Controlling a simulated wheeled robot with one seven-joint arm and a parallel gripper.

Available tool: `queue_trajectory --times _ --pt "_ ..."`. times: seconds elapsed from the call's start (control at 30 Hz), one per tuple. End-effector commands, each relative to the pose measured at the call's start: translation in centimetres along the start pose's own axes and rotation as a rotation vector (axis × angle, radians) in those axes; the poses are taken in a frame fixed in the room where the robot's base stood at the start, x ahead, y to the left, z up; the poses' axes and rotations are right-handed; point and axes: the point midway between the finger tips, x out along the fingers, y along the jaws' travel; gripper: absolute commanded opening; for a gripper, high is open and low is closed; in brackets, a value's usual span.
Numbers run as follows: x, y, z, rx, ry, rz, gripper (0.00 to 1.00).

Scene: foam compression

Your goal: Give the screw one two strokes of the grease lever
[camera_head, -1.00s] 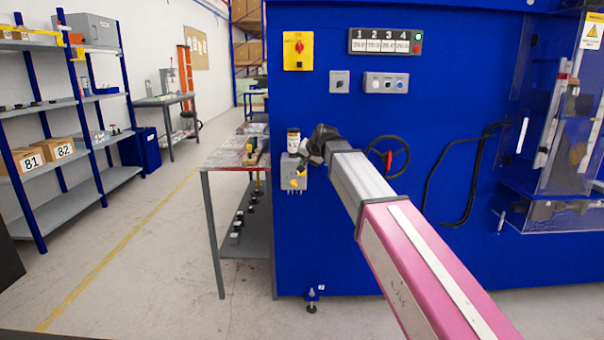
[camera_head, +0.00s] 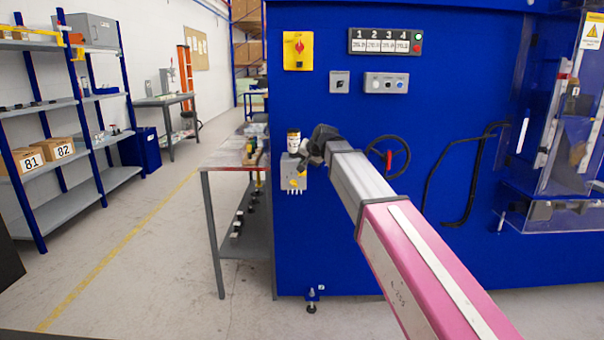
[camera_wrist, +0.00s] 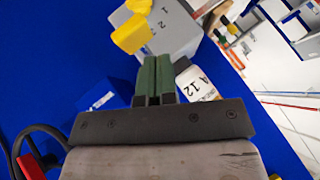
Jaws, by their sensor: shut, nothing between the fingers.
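The grease unit is a small grey box (camera_head: 293,176) on the blue machine's front, with a yellow part low on its face. In the wrist view the grey box (camera_wrist: 178,32) bears numerals, and a yellow lever piece (camera_wrist: 132,34) stands out from it, with more yellow at the top edge. My gripper (camera_wrist: 156,60) has its green fingers together and empty, tips just below the yellow piece in the picture; I cannot tell whether they touch. A white labelled container (camera_wrist: 203,84) is right of the fingers. In the head view my wrist partly hides the box's right side.
A handwheel (camera_head: 388,157) with a red handle is right of my wrist. A four-number counter panel (camera_head: 385,41) is above; its readings are too small to read. A table (camera_head: 222,158) with items stands left of the box. Floor at the left is clear.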

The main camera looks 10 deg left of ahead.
Motion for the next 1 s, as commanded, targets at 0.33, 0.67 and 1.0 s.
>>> queue_trajectory --times 0.33,0.67,1.0 --pt "0.53 0.40 0.39 0.000 0.001 0.000 0.00" --pt "0.56 0.41 0.41 0.000 0.000 0.000 0.00" --pt "0.79 0.58 0.57 0.000 0.000 0.000 0.00"
